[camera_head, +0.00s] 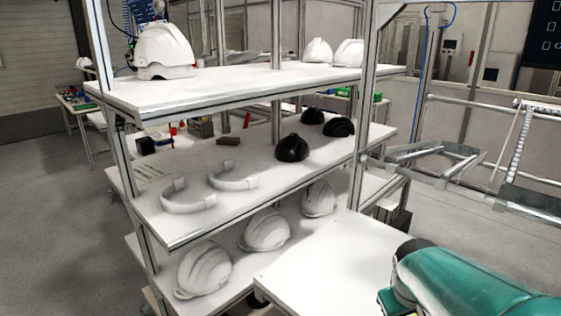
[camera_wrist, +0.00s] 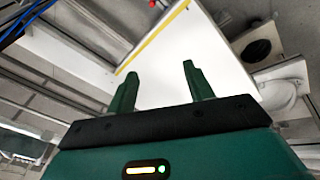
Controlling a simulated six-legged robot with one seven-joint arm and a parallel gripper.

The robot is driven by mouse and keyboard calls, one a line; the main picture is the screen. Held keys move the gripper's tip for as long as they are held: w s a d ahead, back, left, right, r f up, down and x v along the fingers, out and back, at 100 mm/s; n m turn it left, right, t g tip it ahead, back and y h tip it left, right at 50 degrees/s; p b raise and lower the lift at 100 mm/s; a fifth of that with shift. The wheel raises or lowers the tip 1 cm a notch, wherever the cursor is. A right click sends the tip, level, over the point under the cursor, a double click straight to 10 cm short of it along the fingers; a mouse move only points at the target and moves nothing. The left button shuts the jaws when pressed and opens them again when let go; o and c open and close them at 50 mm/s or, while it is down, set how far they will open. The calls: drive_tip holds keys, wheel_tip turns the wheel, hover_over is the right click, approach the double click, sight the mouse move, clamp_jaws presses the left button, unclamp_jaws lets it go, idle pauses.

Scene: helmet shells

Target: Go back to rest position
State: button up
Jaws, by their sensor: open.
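My gripper (camera_wrist: 160,85) shows in the wrist view with its two green fingers apart and nothing between them. Beyond the fingers is a white panel (camera_wrist: 185,45) with a yellow edge strip. In the head view a teal part of my arm enters at the lower right corner, beside a white table top (camera_head: 325,270). The gripper's fingers are not in the head view. White helmet shells stand on the rack, one (camera_head: 165,50) on the top shelf at the left.
The rack's top shelf (camera_head: 240,85) also holds two white helmets at the back. The middle shelf holds white bands (camera_head: 187,197) and black shells (camera_head: 292,148). The bottom shelf holds white helmets (camera_head: 204,270). Metal rails (camera_head: 450,185) stand at the right. Floor (camera_head: 60,220) is clear at the left.

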drive_tip(key=s+a+r+t+y, duration=0.1)
drive_tip(key=s+a+r, duration=0.2)
drive_tip(key=a, duration=0.3)
drive_tip(key=s+a+r+m+t+y, duration=0.1)
drive_tip(key=s+a+r, duration=0.3)
drive_tip(key=s+a, duration=0.2)
drive_tip(key=shift+a+r+t+y, duration=0.3)
drive_tip(key=shift+a, duration=0.1)
drive_tip(key=shift+d+m, duration=0.15)
drive_tip(key=shift+m, duration=0.15)
idle(0.9)
